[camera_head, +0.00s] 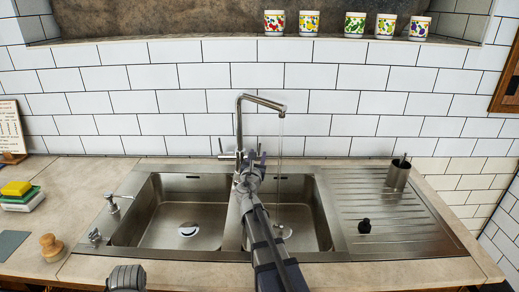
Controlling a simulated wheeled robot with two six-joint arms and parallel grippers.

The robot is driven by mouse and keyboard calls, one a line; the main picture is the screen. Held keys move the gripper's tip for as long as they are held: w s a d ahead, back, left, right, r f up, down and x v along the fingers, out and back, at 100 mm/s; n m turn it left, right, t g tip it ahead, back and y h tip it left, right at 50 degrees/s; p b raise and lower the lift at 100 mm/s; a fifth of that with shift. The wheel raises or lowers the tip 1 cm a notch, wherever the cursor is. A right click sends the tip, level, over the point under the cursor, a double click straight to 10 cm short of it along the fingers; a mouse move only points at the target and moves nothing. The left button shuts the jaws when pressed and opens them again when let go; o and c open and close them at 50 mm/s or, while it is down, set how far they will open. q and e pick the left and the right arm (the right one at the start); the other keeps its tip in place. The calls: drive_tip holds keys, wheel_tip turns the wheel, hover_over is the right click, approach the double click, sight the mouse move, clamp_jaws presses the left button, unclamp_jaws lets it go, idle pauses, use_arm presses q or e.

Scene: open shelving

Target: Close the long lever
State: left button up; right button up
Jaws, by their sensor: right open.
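A steel tap (240,118) stands behind the double sink, with its spout turned to the right. A thin stream of water (281,160) runs from it into the right basin. The tap's long lever (221,147) is a thin rod on the left side of its base. My right gripper (252,160) is open in front of the tap's base, a little right of the lever, and hides part of the base. I cannot tell whether it touches the tap. Of my left arm only a dark part shows at the bottom edge; its gripper is out of view.
The left basin (165,212) is empty. A drainboard (400,218) on the right holds a steel brush holder (398,173) and a small black stopper (364,226). Sponges (17,189) and a wooden brush (51,246) are at the left. Several mugs (308,23) stand on the ledge above.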

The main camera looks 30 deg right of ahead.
sight(259, 149)
drive_tip(key=x, duration=0.5)
drive_tip(key=shift+w+d, duration=0.1)
drive_tip(key=shift+w, duration=0.1)
drive_tip(key=shift+c, duration=0.2)
clamp_jaws()
drive_tip(key=shift+s, duration=0.1)
idle(0.9)
